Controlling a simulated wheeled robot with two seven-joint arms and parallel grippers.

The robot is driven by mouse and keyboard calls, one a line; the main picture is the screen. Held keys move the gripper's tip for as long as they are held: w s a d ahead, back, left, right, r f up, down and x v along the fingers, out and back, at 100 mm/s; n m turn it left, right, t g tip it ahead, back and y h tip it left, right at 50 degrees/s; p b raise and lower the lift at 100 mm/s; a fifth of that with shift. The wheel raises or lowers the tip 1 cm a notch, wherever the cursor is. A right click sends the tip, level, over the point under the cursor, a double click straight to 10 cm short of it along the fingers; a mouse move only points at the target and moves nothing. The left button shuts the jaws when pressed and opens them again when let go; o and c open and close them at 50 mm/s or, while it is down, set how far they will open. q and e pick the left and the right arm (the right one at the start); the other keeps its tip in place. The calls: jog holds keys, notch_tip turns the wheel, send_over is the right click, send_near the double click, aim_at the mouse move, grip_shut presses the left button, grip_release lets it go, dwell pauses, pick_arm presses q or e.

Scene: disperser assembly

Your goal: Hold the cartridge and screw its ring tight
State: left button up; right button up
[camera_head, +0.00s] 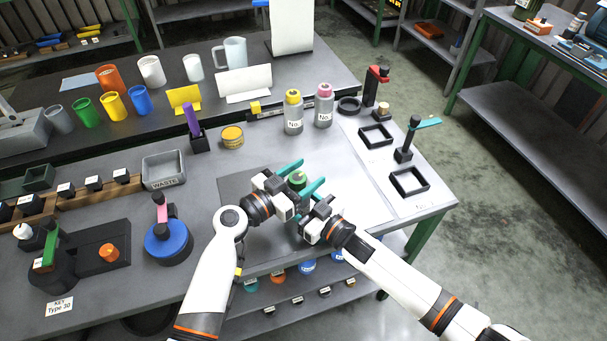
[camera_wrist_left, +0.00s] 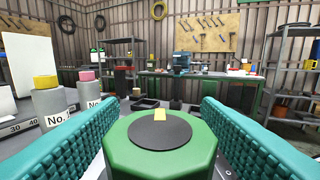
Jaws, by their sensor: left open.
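The green cartridge (camera_head: 297,178) stands on the table between the teal fingers of my left gripper (camera_head: 302,178). In the left wrist view the cartridge (camera_wrist_left: 160,155) shows a green many-sided rim, a black disc on top and a small yellow mark. The left fingers are open, one on each side of it, with a gap visible on both sides. My right gripper (camera_head: 316,212) is close beside the left one, on the near right side of the cartridge. Its fingertips are hard to make out, and I cannot tell whether it touches anything. The lower part of the cartridge is hidden.
A yellow-capped bottle (camera_head: 293,113) and a pink-capped bottle (camera_head: 324,106) stand behind the grippers. Black square frames (camera_head: 409,181) and a black stand (camera_head: 405,147) are at the right. A waste bin (camera_head: 164,169) and a blue round device (camera_head: 168,244) are at the left.

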pick_arm(q)
jog(key=shift+c, duration=0.4)
jog(key=c, duration=0.9)
jog(key=shift+m+g+h, duration=0.3)
jog(key=shift+g, duration=0.1)
jog(key=m+g+h, duration=0.1)
jog(key=g, duration=0.1)
jog(key=m+g+h, duration=0.1)
jog(key=m+g, duration=0.1)
jog(key=m+g+h, duration=0.1)
jog(key=g, duration=0.1)
jog(key=shift+s+d+r, duration=0.1)
jog(key=shift+s+d, duration=0.05)
jog(key=shift+s, duration=0.1)
jog(key=m+g, duration=0.2)
jog(key=g, duration=0.1)
jog(key=m+g, duration=0.1)
jog(key=g, duration=0.1)
jog(key=s+m+g, duration=0.1)
jog(key=m+g, duration=0.1)
jog(key=g, duration=0.1)
jog(key=shift+m+g, duration=0.3)
pick_arm(e)
jog(key=shift+s, duration=0.1)
pick_arm(q)
jog(key=shift+s, duration=0.1)
jog(key=o, duration=1)
